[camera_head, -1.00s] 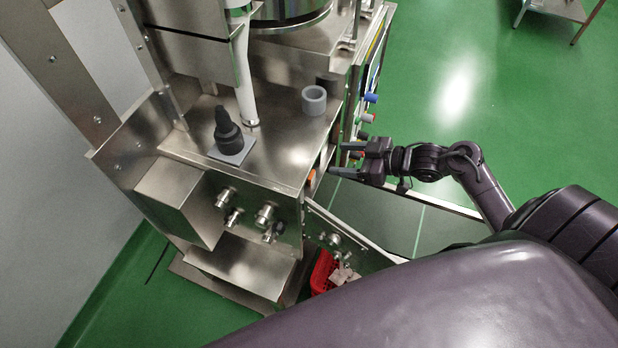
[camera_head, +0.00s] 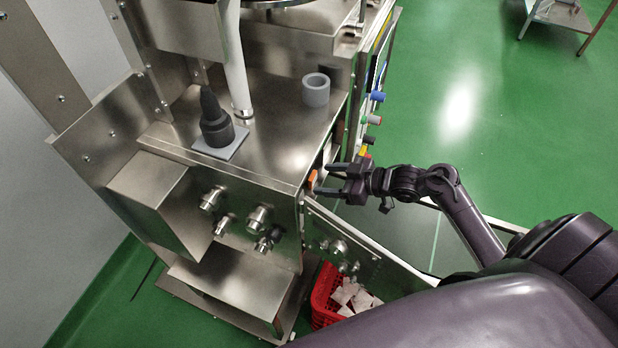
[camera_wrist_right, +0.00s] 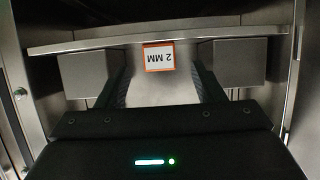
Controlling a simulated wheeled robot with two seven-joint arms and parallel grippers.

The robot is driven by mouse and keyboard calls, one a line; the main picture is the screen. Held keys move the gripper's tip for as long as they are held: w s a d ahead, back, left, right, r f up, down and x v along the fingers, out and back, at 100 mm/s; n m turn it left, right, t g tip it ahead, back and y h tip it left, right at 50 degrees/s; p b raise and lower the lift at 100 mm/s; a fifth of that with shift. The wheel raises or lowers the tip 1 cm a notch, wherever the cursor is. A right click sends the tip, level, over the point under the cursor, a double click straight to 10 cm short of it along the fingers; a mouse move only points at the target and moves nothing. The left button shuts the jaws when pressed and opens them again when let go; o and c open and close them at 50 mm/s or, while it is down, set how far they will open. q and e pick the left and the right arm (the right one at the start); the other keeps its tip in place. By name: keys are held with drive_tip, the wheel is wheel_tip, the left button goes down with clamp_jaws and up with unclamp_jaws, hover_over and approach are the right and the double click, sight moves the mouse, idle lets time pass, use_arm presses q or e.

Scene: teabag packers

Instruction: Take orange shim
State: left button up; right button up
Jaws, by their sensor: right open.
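The orange shim (camera_head: 312,181) shows as a small orange piece at the side of the steel machine, near its front right corner. In the right wrist view, an orange-edged white label reading "2 MM" (camera_wrist_right: 159,57) appears upside down near the top centre. My right gripper (camera_head: 327,181) is open, its fingers pointing left toward the shim. In the wrist view the two dark fingers (camera_wrist_right: 162,80) lie on either side below the label, with a clear gap between them. I cannot tell whether they touch anything. My left gripper is not in view.
Two grey blocks (camera_wrist_right: 90,73) (camera_wrist_right: 213,63) flank the label inside a steel recess. A dark tapered part (camera_head: 214,120) on a grey plate and a grey ring (camera_head: 315,91) stand on the machine top. An open panel (camera_head: 345,240) and a red crate (camera_head: 323,300) are below.

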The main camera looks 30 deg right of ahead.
sight(315, 178)
drive_tip(key=shift+x, duration=1.6)
drive_tip(key=shift+c, duration=0.3)
drive_tip(key=c, duration=1.1)
drive_tip(key=shift+d, duration=0.1)
drive_tip(key=shift+r, duration=0.15)
